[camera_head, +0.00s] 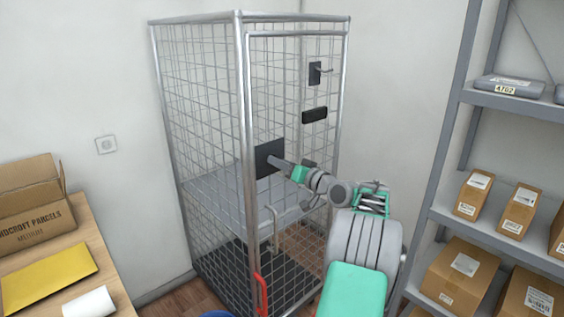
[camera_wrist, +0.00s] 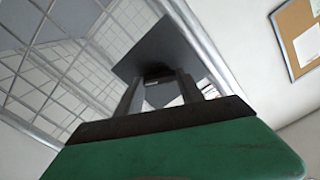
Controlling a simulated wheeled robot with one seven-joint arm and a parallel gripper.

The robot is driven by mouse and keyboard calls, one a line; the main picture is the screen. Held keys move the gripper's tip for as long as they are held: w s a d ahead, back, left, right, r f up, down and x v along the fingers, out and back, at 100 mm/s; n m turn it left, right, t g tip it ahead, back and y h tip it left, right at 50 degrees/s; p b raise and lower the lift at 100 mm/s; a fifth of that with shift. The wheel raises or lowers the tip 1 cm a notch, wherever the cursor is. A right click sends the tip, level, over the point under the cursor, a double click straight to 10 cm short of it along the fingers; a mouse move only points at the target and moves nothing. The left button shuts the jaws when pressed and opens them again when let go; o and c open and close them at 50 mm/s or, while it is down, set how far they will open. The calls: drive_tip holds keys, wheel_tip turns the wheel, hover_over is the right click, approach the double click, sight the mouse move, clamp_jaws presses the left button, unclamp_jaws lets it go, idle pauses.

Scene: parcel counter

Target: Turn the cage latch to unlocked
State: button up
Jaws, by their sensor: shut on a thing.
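The wire cage (camera_head: 245,120) stands upright in the middle of the head view, with a grey metal frame. A dark square latch plate (camera_head: 269,153) is on its front side; the plate also shows in the wrist view (camera_wrist: 150,45). My gripper (camera_head: 276,160) reaches it from the right. In the wrist view, my gripper's (camera_wrist: 158,80) two dark fingers stand on either side of a small dark latch part (camera_wrist: 157,70) in front of the plate. The gripper is shut on this latch. The fingers hide much of it, so its exact angle cannot be told.
A grey shelf rack (camera_head: 445,150) with cardboard parcels (camera_head: 463,272) stands close on the right. A wooden table (camera_head: 95,255) with a yellow envelope (camera_head: 48,277) is at left. A red handle (camera_head: 261,294) is low on the cage.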

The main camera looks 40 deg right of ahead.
drive_tip(key=m+p, duration=0.4)
drive_tip(key=m, duration=0.3)
drive_tip(key=shift+r, duration=0.15)
drive_tip(key=shift+o, duration=0.2)
drive_tip(key=m+p, duration=0.3)
drive_tip(key=m, duration=0.2)
drive_tip(key=shift+m, duration=0.3)
drive_tip(key=shift+f, duration=0.2)
drive_tip(key=o, duration=1.4)
drive_tip(key=shift+c, duration=0.2)
